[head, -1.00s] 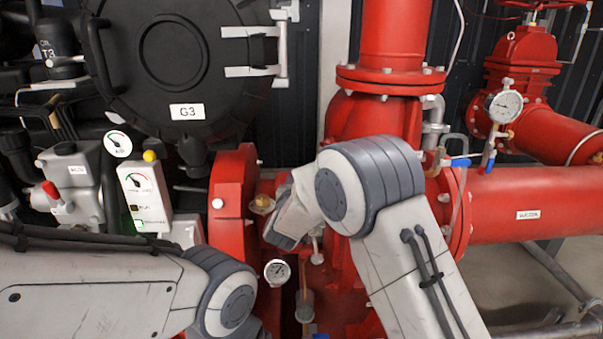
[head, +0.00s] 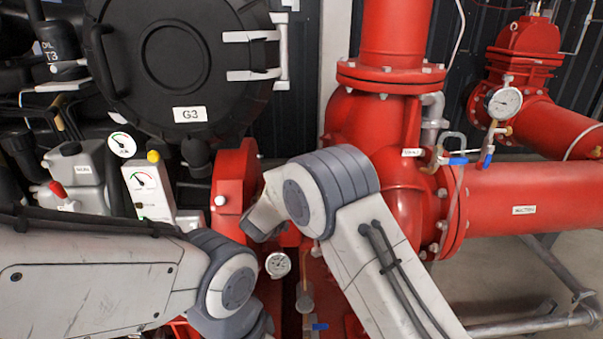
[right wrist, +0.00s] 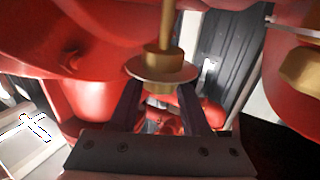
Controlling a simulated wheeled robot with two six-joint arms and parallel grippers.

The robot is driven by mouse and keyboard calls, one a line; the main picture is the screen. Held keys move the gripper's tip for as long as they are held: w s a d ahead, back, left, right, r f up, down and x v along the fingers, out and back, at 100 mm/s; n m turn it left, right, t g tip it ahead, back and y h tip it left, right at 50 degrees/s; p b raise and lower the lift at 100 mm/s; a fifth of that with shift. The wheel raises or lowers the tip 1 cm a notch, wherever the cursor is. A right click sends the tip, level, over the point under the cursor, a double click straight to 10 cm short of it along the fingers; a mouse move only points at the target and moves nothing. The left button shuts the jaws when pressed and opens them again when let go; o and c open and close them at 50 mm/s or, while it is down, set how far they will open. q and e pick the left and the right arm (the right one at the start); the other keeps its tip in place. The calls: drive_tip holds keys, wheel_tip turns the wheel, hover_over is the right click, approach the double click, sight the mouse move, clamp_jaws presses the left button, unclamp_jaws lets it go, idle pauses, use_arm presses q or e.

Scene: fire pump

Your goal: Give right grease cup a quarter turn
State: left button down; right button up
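A brass grease cup (right wrist: 162,62), with a round flange and a thin stem above it, shows in the right wrist view. I cannot tell from this view alone whether it is the right one. My right gripper (right wrist: 158,92) has its two dark fingers apart, one on each side below the flange. The cup's lower brass part sits between the fingertips, with no clear contact. In the head view my right forearm and wrist hide the gripper and cup. My left arm comes in from the left, and its gripper is not in view.
A second brass part (right wrist: 302,72) is at the right edge of the right wrist view. In the head view a small gauge (head: 278,265), a red flange (head: 234,190) and a blue-handled valve (head: 320,326) stand close around my right wrist. The red suction pipe (head: 540,200) runs right.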

drive_tip(key=o, duration=0.4)
drive_tip(key=v, duration=1)
drive_tip(key=shift+s, duration=0.2)
